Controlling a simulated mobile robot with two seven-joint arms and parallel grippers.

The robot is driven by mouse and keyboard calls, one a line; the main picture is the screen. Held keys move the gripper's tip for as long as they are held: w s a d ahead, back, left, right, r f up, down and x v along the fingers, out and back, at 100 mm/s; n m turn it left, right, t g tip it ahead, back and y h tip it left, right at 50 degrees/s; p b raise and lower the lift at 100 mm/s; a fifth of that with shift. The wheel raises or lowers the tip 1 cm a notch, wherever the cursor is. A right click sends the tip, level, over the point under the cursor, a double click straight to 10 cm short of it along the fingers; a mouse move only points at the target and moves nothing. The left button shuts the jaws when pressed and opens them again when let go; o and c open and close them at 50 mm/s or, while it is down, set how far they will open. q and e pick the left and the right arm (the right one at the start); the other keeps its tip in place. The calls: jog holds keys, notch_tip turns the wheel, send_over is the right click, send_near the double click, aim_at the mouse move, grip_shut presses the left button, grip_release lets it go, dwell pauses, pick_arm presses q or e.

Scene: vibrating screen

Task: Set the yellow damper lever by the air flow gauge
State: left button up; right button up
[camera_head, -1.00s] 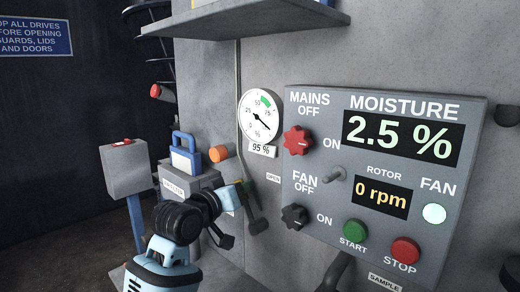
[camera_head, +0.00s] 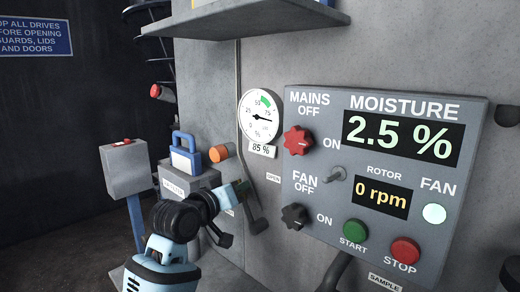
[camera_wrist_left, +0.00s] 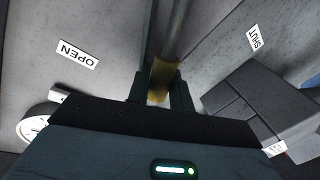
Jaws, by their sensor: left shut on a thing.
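The yellow damper lever (camera_wrist_left: 162,80) shows in the left wrist view as a yellow grip on a grey rod. My left gripper (camera_wrist_left: 160,92) is shut on it, one dark finger on each side. In the head view my left gripper (camera_head: 243,190) is low, left of the control panel, and the lever's grip is largely hidden there. The round white air flow gauge (camera_head: 252,112) is on the wall above it. Its needle points right and slightly down, below the green band at the upper right. The plate under the gauge (camera_head: 262,151) reads 85 %. My right gripper is not in view.
An OPEN label (camera_wrist_left: 77,53) and a SHUT label (camera_wrist_left: 253,37) flank the lever in the wrist view. The grey control panel (camera_head: 330,245) is close on the right, showing moisture 2.5 % and rotor 0 rpm. A blue padlock-like object (camera_head: 185,155) stands behind my left arm.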

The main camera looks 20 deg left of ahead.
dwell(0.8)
pick_arm(q)
jog(key=w+a+f+n+g+h, duration=0.1)
jog(key=a+f+n, duration=0.3)
jog(key=n, duration=0.2)
jog(key=shift+w+f, duration=0.2)
jog(key=shift+f, duration=0.05)
dwell(0.7)
dwell(1.4)
jog(key=shift+s+d+r+m+y, duration=0.2)
jog(key=shift+d+r+m, duration=0.2)
jog(key=shift+r+m, duration=0.3)
jog(key=shift+s+d+r+m+y, duration=0.1)
jog(key=shift+d+r+m+y, duration=0.1)
jog(key=shift+d+r+m, duration=0.35)
jog(key=shift+a+m, duration=0.15)
jog(key=shift+m, duration=0.1)
dwell(2.0)
jog(key=o, duration=0.6)
